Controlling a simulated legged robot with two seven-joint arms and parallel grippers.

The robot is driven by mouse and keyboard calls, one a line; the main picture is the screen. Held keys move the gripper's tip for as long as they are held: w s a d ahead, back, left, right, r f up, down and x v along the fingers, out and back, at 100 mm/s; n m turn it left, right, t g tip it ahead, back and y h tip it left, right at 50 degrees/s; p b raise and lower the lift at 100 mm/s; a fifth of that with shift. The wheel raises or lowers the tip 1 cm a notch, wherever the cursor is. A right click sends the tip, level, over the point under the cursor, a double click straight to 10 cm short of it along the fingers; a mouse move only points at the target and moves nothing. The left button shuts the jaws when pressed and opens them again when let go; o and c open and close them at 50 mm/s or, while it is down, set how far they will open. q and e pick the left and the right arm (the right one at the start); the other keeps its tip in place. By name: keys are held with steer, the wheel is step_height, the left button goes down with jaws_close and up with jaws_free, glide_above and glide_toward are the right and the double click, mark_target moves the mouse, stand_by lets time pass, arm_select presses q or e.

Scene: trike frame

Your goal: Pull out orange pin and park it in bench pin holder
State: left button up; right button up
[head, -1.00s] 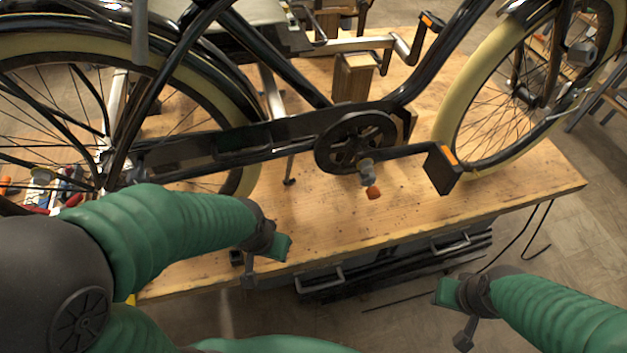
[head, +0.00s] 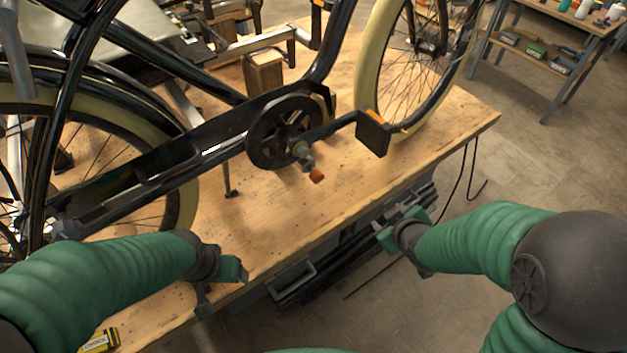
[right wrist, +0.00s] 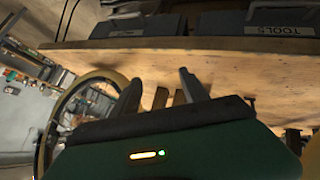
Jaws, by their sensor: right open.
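The orange pin (head: 316,175) shows as a small orange tip on a grey metal fitting (head: 305,155) below the bike's chainring (head: 283,131), above the bench top. My right gripper (head: 402,232) is by the bench's front edge, to the lower right of the pin and apart from it. In the right wrist view its two dark fingers (right wrist: 160,92) stand apart with nothing between them. My left gripper (head: 226,280) is low over the bench's front edge, left of the pin; its jaws are too unclear to read. I cannot make out a bench pin holder.
A wooden block (head: 263,72) is behind the chainring. Drawers (head: 292,281) sit under the bench (head: 440,127). The bench front between my grippers is clear.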

steer(key=w+a+f+n+t+y+b, duration=0.1)
steer(key=w+a+n+t+y+b, duration=0.3)
steer(key=w+a+n, duration=0.4)
steer(key=n+t+y+b, duration=0.1)
steer(key=n+t+y, duration=0.2)
steer(key=n+y, duration=0.55)
glide_toward(320, 180)
steer(key=shift+n+h, duration=0.55)
steer(key=shift+h, duration=0.4)
steer(key=w+a, duration=0.1)
steer(key=w+a+r, duration=0.1)
steer(key=w+a, duration=0.1)
steer(key=shift+w+a+r, duration=0.25)
steer(key=shift+a+r, duration=0.1)
steer(key=shift+r, duration=0.15)
arm_select(q)
steer(key=s+x, duration=0.1)
steer(key=x, duration=0.5)
steer(key=shift+f, duration=0.45)
arm_select(e)
steer(key=shift+w, duration=0.1)
